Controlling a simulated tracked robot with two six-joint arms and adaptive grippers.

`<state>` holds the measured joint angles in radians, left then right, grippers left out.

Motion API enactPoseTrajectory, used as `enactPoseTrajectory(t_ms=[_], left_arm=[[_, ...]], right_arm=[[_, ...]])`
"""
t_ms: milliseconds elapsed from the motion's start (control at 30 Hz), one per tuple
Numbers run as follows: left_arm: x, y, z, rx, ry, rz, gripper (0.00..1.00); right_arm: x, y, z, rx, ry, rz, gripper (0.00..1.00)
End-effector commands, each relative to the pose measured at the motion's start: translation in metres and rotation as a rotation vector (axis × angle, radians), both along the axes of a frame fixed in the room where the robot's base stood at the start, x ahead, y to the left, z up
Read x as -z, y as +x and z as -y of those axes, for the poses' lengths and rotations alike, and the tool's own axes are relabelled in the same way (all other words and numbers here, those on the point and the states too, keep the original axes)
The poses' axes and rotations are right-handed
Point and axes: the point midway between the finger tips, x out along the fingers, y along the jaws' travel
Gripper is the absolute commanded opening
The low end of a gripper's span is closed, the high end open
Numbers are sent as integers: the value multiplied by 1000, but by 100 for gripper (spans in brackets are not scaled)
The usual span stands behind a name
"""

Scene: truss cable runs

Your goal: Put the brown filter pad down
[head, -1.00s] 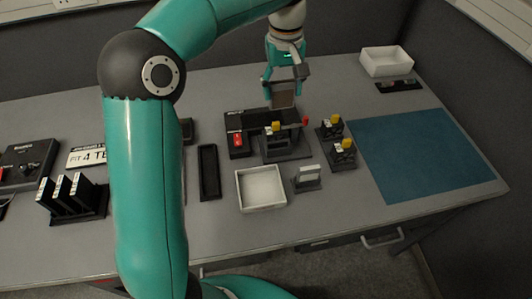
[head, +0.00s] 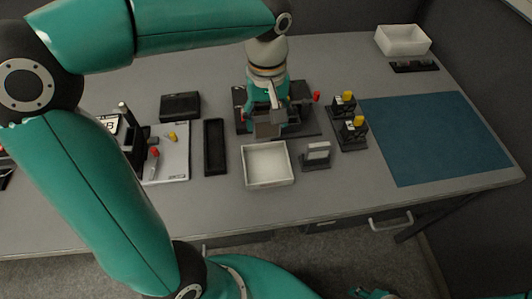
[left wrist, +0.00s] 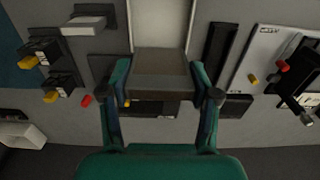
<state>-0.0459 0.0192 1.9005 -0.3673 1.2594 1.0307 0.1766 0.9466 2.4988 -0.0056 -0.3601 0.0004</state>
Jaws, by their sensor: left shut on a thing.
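The brown filter pad (head: 267,130) is held by my left gripper (head: 268,122), which points down over the dark fixture (head: 303,118), just beyond the white tray (head: 244,166). In the left wrist view the pad (left wrist: 160,68) sits between the two teal fingers of the left gripper (left wrist: 160,80), and the white tray (left wrist: 160,22) shows at the top. The pad's height above the surface is hard to tell. Small teal parts at the bottom right edge of the head view may be my right gripper (head: 371,293); its jaws are not clear.
A long black tray (head: 214,147) lies left of the white tray. A small stand with a white block (head: 317,153) and a black holder with yellow-topped parts (head: 350,130) are to its right. The blue mat (head: 435,138) is clear. A white bin (head: 403,41) stands at the back right.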

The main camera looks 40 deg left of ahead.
Motion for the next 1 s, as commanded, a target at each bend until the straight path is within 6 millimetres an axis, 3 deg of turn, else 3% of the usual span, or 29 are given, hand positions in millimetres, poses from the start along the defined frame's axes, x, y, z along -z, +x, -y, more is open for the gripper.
enactPoseTrajectory(t_ms=[100,300,567,800,1000], left_arm=[[35,-1,0,-1,0,-8,32],[74,-1,0,0,0,-3,32],[94,0,0,0,0,-1,32],[126,0,0,0,0,-1,32],[128,1,0,1,-1,1,32]], right_arm=[[4,0,0,0,0,0,40],[7,0,0,0,0,0,40],[8,0,0,0,0,0,40],[10,0,0,0,0,0,40],[10,0,0,0,0,0,40]])
